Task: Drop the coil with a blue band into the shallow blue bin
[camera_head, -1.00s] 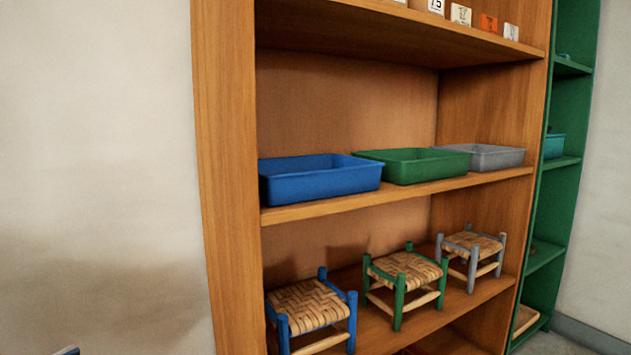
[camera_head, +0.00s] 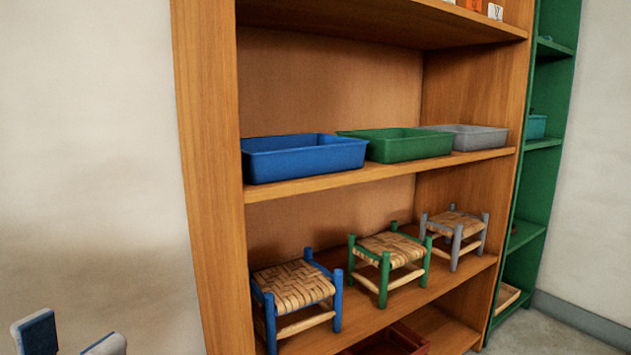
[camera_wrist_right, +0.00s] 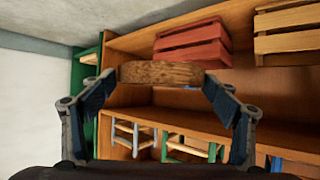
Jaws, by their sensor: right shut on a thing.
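The shallow blue bin (camera_head: 305,158) stands at the left end of the middle shelf, and its inside looks empty where I can see it. In the right wrist view, my right gripper (camera_wrist_right: 159,82) is shut on a brown, bark-like coil (camera_wrist_right: 160,72), held across between its fingers. The coil and right gripper are outside the head view. My left gripper (camera_head: 76,338) is at the bottom left of the head view, its fingertips apart with nothing between them, away from the bin.
A green bin (camera_head: 395,147) and a grey bin (camera_head: 478,139) stand right of the blue one. Blue (camera_head: 297,287), green (camera_head: 390,250) and grey (camera_head: 455,225) stools stand below. A shelf board overhangs the bins. The right wrist view shows a red crate (camera_wrist_right: 193,46) and a wooden crate (camera_wrist_right: 285,30).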

